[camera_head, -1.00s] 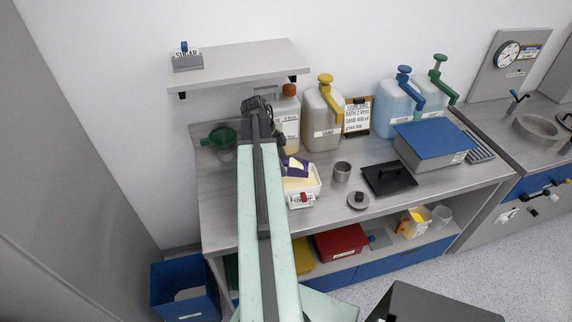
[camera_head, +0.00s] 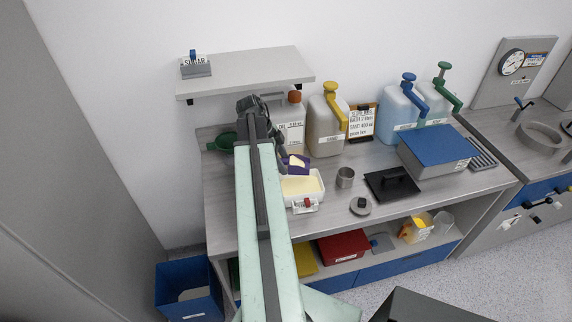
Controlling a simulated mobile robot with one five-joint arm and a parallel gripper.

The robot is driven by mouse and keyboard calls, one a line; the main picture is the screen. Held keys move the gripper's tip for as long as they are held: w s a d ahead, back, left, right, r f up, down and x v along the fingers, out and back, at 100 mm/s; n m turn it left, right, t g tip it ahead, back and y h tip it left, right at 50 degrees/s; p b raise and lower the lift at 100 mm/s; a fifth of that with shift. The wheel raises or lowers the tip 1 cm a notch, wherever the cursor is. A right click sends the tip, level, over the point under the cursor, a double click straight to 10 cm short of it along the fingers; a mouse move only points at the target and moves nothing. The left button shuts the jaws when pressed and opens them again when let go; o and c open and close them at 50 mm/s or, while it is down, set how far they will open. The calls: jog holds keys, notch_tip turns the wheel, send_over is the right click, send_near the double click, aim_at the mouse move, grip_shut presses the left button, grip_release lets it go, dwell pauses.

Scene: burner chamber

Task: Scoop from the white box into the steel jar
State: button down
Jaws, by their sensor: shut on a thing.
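The white box (camera_head: 318,195) stands open on the bench with pale yellow contents and a labelled front. A purple scoop (camera_head: 305,168) carries a small pale yellow load and shows just above the far edge of the box. My gripper (camera_head: 281,160) is shut on the scoop; my arm hides part of the jaws and the handle. The open steel jar (camera_head: 345,178) stands upright on the bench, right of the box. I cannot see what is inside it.
A round lid with a dark knob (camera_head: 360,206) and a black plate with a handle (camera_head: 392,184) lie near the jar. Pump jugs (camera_head: 326,131) and a labelled bottle (camera_head: 291,135) stand behind. A shelf (camera_head: 250,75) overhangs the back left.

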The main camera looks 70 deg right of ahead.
jog(key=c, duration=1.1)
grip_release()
grip_shut()
